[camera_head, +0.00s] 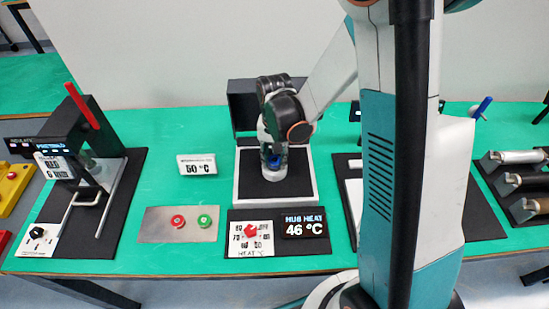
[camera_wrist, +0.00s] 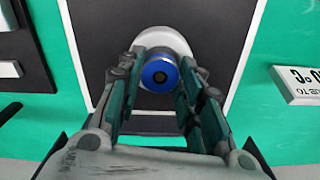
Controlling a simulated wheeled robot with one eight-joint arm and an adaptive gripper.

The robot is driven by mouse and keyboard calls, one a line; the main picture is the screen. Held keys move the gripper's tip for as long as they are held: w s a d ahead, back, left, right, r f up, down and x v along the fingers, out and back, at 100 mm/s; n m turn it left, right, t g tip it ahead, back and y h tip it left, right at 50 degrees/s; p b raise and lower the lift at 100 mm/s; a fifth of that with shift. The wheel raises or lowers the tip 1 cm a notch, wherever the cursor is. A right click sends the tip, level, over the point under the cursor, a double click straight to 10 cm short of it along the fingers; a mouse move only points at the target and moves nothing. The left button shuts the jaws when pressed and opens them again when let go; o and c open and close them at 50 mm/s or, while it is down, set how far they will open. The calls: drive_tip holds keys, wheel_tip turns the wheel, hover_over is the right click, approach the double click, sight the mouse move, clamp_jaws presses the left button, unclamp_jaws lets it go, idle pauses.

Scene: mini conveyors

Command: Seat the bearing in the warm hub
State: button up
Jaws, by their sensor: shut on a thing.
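A blue bearing (camera_wrist: 160,75) with a dark round centre is between the fingers of my gripper (camera_wrist: 162,60) in the wrist view. It also shows as a small blue patch in the head view (camera_head: 273,161). My gripper (camera_head: 272,152) is shut on it, pointing down over the heater plate (camera_head: 248,185). The pale round hub (camera_wrist: 167,38) stands on the dark plate, partly hidden behind the bearing and fingers. I cannot tell whether the bearing touches the hub or is inside it. The hub heat display (camera_head: 305,229) reads 46 °C.
A card (camera_head: 197,164) reads 50 °C. A red heat knob (camera_head: 251,231) is in front of the plate. Red and green buttons sit on a metal panel (camera_head: 178,233). A press (camera_head: 92,165) stands at left. Handled tools (camera_head: 520,183) lie at right. Green table is bare around the card.

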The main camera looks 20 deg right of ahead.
drive_tip(key=shift+f+b, duration=0.4)
drive_tip(key=shift+f, duration=0.2)
drive_tip(key=shift+s, duration=0.1)
drive_tip(key=o, duration=1.2)
drive_tip(key=shift+r, duration=0.15)
